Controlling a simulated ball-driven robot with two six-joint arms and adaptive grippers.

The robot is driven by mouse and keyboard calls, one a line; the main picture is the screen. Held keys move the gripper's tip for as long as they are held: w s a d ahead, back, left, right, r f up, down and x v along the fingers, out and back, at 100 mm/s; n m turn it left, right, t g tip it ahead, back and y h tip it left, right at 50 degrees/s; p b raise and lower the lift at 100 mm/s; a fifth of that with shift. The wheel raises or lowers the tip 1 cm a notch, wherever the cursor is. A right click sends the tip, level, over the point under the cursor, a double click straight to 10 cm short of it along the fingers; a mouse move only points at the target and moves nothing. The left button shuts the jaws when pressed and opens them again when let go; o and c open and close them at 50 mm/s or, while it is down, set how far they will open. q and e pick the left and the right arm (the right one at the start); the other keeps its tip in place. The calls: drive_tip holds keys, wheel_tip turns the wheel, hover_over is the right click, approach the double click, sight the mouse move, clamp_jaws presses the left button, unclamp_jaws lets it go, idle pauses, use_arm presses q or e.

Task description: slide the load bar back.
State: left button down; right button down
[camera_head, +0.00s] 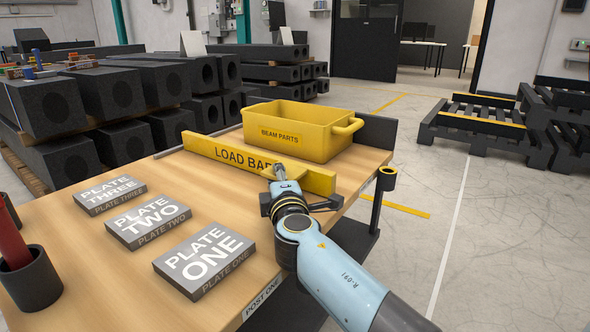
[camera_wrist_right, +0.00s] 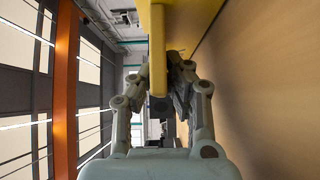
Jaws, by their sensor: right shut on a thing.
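The yellow load bar (camera_head: 228,151) stands on edge on the wooden table (camera_head: 130,270), running from the back left to the right edge, in front of the yellow parts bin. My right gripper (camera_head: 281,178) is at the bar's right part and covers the end of its lettering. In the right wrist view the bar (camera_wrist_right: 158,50) passes between the two fingers of my right gripper (camera_wrist_right: 157,88), which is shut on it. The fingertips are partly hidden in the head view. My left gripper is not in view.
The yellow BEAM PARTS bin (camera_head: 310,137) stands close behind the bar. Grey blocks PLATE ONE (camera_head: 206,262), PLATE TWO (camera_head: 147,220) and PLATE THREE (camera_head: 110,194) lie in front of it. A dark cup (camera_head: 33,282) with a red object stands at the left. A dark post (camera_head: 379,195) rises beside the right edge.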

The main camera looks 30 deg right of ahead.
drive_tip(key=shift+s+a+f, duration=0.1)
drive_tip(key=shift+s+a, duration=0.2)
drive_tip(key=shift+a, duration=0.35)
drive_tip(key=c, duration=1.4)
unclamp_jaws()
drive_tip(key=shift+o, duration=0.2)
drive_tip(key=shift+r, duration=0.2)
